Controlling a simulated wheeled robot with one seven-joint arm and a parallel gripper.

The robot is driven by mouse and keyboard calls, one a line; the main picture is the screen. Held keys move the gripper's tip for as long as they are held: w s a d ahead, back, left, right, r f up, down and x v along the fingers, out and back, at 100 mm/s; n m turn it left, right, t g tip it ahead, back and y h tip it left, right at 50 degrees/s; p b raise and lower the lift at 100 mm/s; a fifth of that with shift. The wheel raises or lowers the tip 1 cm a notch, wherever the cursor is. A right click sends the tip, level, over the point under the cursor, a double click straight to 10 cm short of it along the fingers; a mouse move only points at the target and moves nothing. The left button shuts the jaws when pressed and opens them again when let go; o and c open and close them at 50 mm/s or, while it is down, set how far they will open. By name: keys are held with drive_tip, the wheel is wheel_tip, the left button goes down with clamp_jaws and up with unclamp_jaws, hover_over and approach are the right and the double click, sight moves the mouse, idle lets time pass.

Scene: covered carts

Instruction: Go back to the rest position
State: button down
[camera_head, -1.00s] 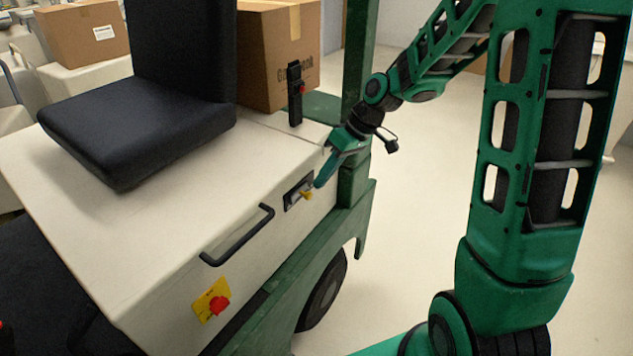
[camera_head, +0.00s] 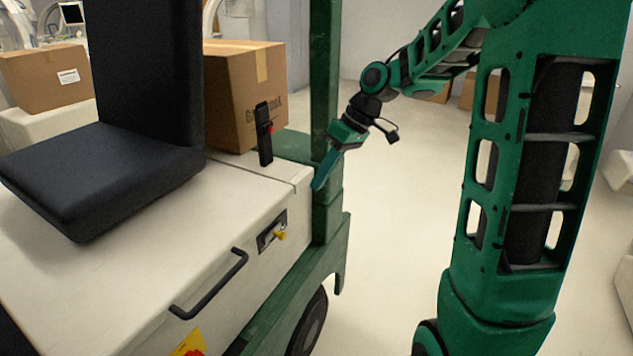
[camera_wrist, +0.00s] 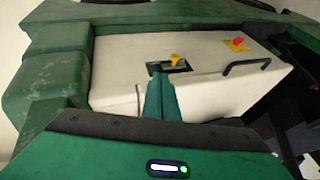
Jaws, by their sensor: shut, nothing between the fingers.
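My gripper (camera_head: 318,184) is shut and empty, its green fingers pointing down and left. It hangs in front of the green post at the cart's corner, above and to the right of the yellow key-like switch (camera_head: 280,235). In the wrist view my gripper (camera_wrist: 162,82) points toward the cart's white side, and the yellow switch (camera_wrist: 175,59) shows just beyond its tips in the picture. The gripper looks apart from the switch in the head view.
The cart (camera_head: 90,285) carries a black seat (camera_head: 110,165), a black handle (camera_head: 210,285) and a cardboard box (camera_head: 232,105). The green post (camera_head: 325,100) stands close behind my gripper. Pale floor (camera_head: 400,230) lies open to the right of the cart.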

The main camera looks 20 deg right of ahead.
drive_tip(key=shift+s, duration=0.1)
drive_tip(key=s+d+f+m+h, duration=0.1)
drive_tip(key=s+d+m, duration=0.2)
drive_tip(key=s, duration=0.6)
drive_tip(key=s+d+f+m+g+h, duration=0.1)
drive_tip(key=s+d+m, duration=0.3)
drive_tip(key=s, duration=0.6)
drive_tip(key=s+d+m+h, duration=0.3)
drive_tip(key=s+d+m, duration=0.1)
drive_tip(key=s, duration=0.6)
drive_tip(key=shift+d+f+m+g, duration=0.15)
drive_tip(key=shift+f+m+g, duration=0.25)
drive_tip(key=shift+m, duration=0.3)
